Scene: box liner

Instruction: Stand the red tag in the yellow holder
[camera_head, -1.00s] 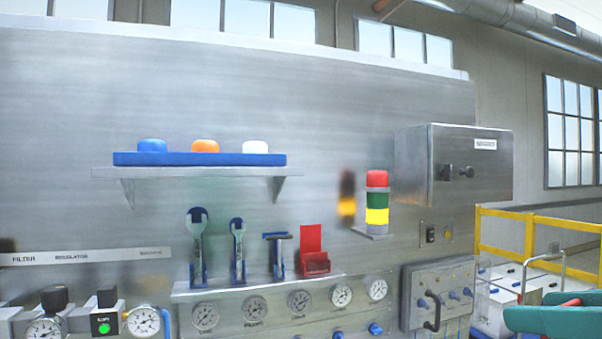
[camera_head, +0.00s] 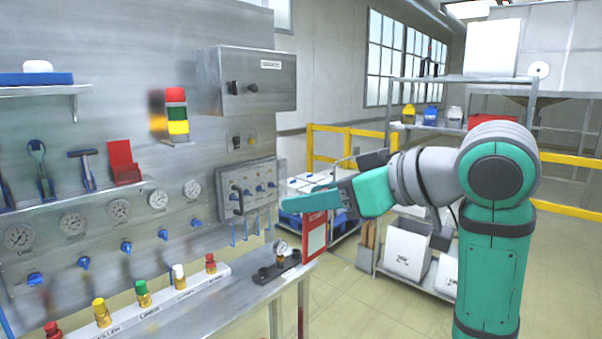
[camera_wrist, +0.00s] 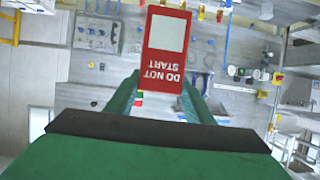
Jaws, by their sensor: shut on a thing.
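My gripper (camera_head: 318,203) is shut on the red tag (camera_head: 315,238), which hangs below the fingers in the head view, in front of the shelf cart. In the wrist view my gripper (camera_wrist: 160,88) shows the tag (camera_wrist: 165,48) between its two green fingers, with a white panel and the words DO NOT START reading upside down. A small yellow holder-like thing (camera_head: 408,115) stands on the upper shelf at the right, apart from my gripper. It is too small for me to see its slot.
Blue (camera_head: 431,115) and white (camera_head: 455,116) pieces stand beside the yellow one on the shelf (camera_head: 425,128). A red holder with a red card (camera_head: 124,165) is on the panel at left. A yellow railing (camera_head: 330,145) stands behind. Open floor shows at lower middle.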

